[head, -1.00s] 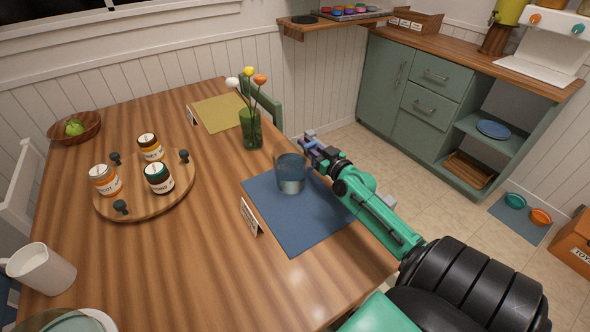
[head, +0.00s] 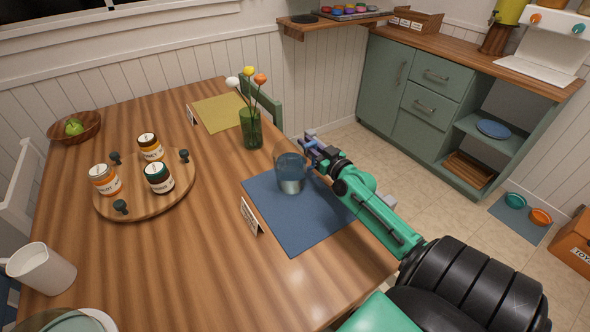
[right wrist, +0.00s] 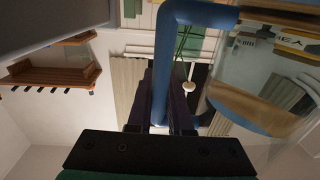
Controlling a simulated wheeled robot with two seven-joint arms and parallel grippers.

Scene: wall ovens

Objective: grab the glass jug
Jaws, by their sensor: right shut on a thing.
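The glass jug (head: 290,174) stands upright over the blue placemat (head: 303,222), near the table's right edge. It is clear, with a bluish tint. In the right wrist view its glass body (right wrist: 255,100) is at the right and its thick blue handle (right wrist: 172,45) runs down the middle. My right gripper (head: 311,146) is at the jug's far right side. In the right wrist view the fingers of my right gripper (right wrist: 163,105) are shut on the handle. I cannot tell whether the jug's base touches the mat. My left gripper is not in view.
A green vase with flowers (head: 251,128) stands behind the jug. A small sign (head: 250,216) stands at the mat's left edge. A round wooden tray (head: 128,203) with jars is at the left, and a white pitcher (head: 42,269) is at front left. The table's middle is clear.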

